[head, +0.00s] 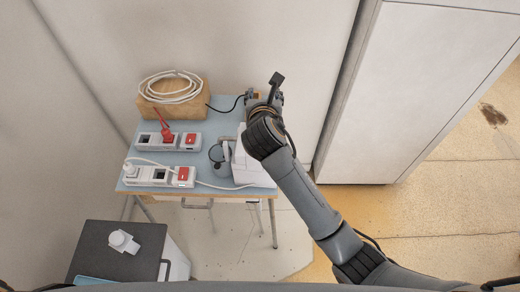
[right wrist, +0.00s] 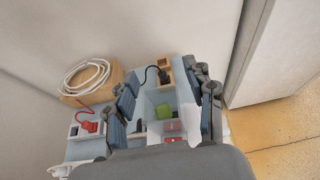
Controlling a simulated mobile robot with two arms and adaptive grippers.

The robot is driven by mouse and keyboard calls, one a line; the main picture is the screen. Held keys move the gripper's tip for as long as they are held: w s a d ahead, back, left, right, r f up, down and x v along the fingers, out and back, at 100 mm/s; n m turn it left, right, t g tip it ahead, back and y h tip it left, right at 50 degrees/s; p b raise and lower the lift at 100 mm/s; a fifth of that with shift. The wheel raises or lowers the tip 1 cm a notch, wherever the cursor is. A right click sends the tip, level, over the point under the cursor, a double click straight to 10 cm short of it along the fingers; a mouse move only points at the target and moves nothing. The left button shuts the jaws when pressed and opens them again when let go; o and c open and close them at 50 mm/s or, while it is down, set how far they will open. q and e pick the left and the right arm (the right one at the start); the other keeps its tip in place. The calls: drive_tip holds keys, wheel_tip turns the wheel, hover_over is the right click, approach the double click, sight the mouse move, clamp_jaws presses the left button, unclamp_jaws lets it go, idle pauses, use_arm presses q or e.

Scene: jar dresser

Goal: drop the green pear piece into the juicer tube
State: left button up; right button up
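My right gripper (head: 264,100) is over the back right of the blue table, partly hidden by its own arm. In the right wrist view its two fingers (right wrist: 166,95) are spread wide apart. The green pear piece (right wrist: 165,111) shows between and beyond them, with no finger visibly touching it. It appears to lie in a pale, box-like container (right wrist: 154,97). A white appliance (head: 250,170), perhaps the juicer, stands at the table's right edge, partly covered by my arm. I cannot make out its tube opening. My left gripper is not in view.
Red pieces (right wrist: 172,139) show near the green one. A wooden block (head: 172,105) with a coiled white cable and power strips (head: 152,142) occupy the table's left. A tall white cabinet (head: 415,90) stands at right. A dark-topped unit (head: 112,255) stands at lower left.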

drive_tip(key=v, duration=1.2)
idle(0.3)
